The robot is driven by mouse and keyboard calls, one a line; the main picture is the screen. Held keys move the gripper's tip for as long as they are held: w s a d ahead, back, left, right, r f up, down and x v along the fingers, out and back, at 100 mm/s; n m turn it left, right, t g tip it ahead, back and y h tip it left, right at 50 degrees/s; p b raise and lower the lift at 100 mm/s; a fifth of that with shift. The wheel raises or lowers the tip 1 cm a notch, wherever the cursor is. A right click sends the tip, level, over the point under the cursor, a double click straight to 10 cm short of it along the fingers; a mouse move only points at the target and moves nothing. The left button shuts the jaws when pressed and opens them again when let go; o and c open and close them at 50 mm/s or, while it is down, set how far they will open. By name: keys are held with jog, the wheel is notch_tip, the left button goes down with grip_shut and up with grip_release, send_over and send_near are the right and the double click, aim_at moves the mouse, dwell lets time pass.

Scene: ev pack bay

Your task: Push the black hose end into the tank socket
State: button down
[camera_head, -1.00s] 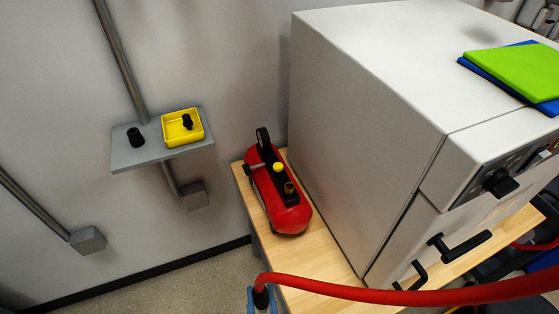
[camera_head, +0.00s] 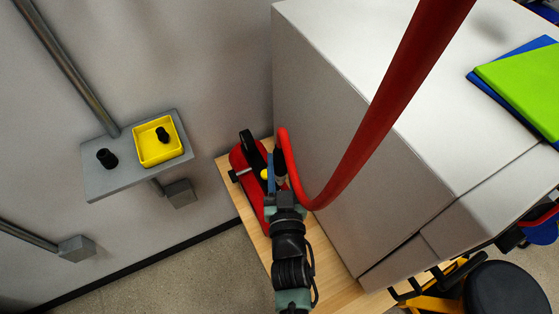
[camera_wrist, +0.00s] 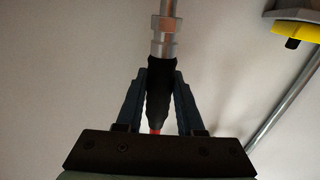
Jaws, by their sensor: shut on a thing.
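The red hose (camera_head: 390,115) arches down to my gripper (camera_head: 276,178), beside the red tank (camera_head: 246,187) on the wooden bench. In the wrist view my gripper (camera_wrist: 160,82) is shut on the black hose end (camera_wrist: 161,88), with a finger on each side. A silver metal fitting (camera_wrist: 165,42) extends from the hose end and runs out of the top of that picture. The tank's socket is hidden behind my gripper and arm in the head view. I cannot tell whether the fitting touches it.
A large white cabinet (camera_head: 330,110) stands close to the right of the tank. A grey wall shelf (camera_head: 100,182) at left holds a yellow tray (camera_head: 145,153) and a black knob-like part (camera_head: 107,158). The bench's bare wood (camera_head: 340,270) shows in front.

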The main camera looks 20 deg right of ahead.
aim_at(280, 185)
jog(key=shift+f+b, duration=2.55)
jog(key=shift+f, duration=0.35)
jog(key=shift+f+b, duration=0.6)
jog(key=shift+f+b, duration=0.55)
jog(key=shift+b, duration=0.05)
jog(key=shift+f+b, duration=0.8)
jog(key=shift+f, duration=0.05)
jog(key=shift+r, duration=0.1)
jog(key=shift+c, duration=2.2)
grip_release()
jog(key=o, duration=0.4)
jog(key=shift+o, duration=0.2)
